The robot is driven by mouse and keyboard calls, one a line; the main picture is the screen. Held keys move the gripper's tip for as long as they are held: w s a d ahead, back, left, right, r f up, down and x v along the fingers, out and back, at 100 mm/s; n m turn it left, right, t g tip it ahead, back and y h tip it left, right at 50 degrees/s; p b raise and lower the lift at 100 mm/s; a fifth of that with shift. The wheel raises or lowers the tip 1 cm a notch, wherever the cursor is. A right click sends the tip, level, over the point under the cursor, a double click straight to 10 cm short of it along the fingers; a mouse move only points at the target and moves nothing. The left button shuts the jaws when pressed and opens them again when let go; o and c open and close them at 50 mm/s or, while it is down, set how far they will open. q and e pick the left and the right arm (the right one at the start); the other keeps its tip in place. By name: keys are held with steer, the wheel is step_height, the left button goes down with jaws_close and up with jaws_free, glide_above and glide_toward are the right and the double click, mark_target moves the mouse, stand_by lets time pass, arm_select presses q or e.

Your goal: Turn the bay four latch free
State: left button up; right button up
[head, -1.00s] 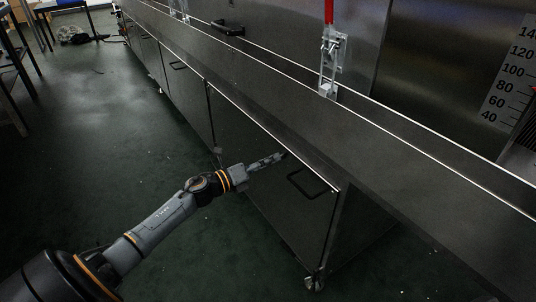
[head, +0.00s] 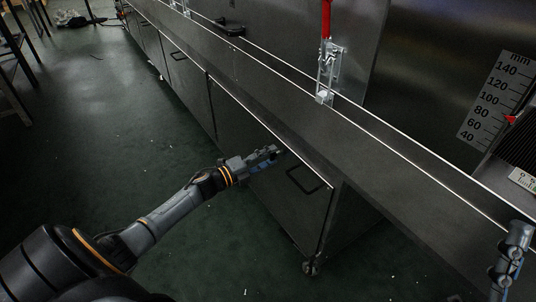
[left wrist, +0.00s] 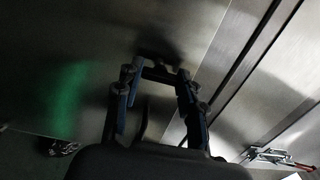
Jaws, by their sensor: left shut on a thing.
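My left gripper (head: 274,153) is at the upper front of the near cabinet door (head: 295,205), left of that door's black handle (head: 303,179). In the left wrist view my left gripper (left wrist: 162,75) has its fingertips at a small dark part (left wrist: 158,50) on the metal face and is shut on it. This part is dim and mostly hidden by the fingers; I take it for the latch, but its turn angle cannot be made out. My right gripper (head: 511,262) shows at the lower right edge, partly cut off; its jaws are unclear.
A long metal ledge (head: 400,165) with bright edges runs above the doors. A red-handled clamp (head: 326,70) stands behind it and also shows in the left wrist view (left wrist: 280,158). A millimetre scale (head: 495,95) is at right.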

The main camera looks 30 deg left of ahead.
arm_select(q)
steer(key=shift+n, duration=0.3)
arm_select(e)
steer(key=shift+w+a+f+g, duration=0.1)
steer(key=shift+w+f+g, duration=0.25)
steer(key=shift+w, duration=0.15)
arm_select(q)
steer(key=o, duration=1.2)
steer(key=v, duration=1.2)
